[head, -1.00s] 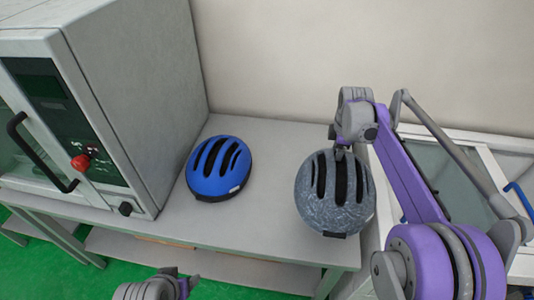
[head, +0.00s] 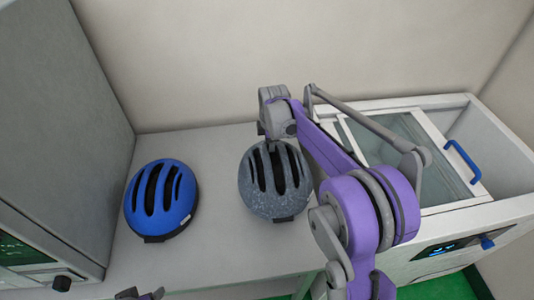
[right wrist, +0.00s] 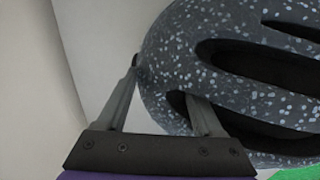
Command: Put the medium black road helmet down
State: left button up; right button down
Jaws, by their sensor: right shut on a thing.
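The held helmet (head: 252,192) is dark grey with pale speckles and long vents, rather than plain black. It is upright over the right part of the grey table (head: 215,255). I cannot tell whether it touches the tabletop. My right gripper (head: 272,148) is shut on its far rim. In the right wrist view the speckled shell (right wrist: 200,45) fills the upper right. There one finger of the right gripper (right wrist: 165,82) lies outside the shell and the other reaches in at a vent.
A blue helmet (head: 177,207) sits on the table to the left, with a clear gap between. A grey cabinet (head: 60,130) stands at the table's left. A white chest with a glass lid (head: 395,150) and blue handle stands at right. A wall closes off the back.

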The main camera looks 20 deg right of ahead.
notch_tip(320, 180, down, 4)
jog(key=shift+r, duration=0.15)
jog(key=shift+c, duration=0.2)
grip_release()
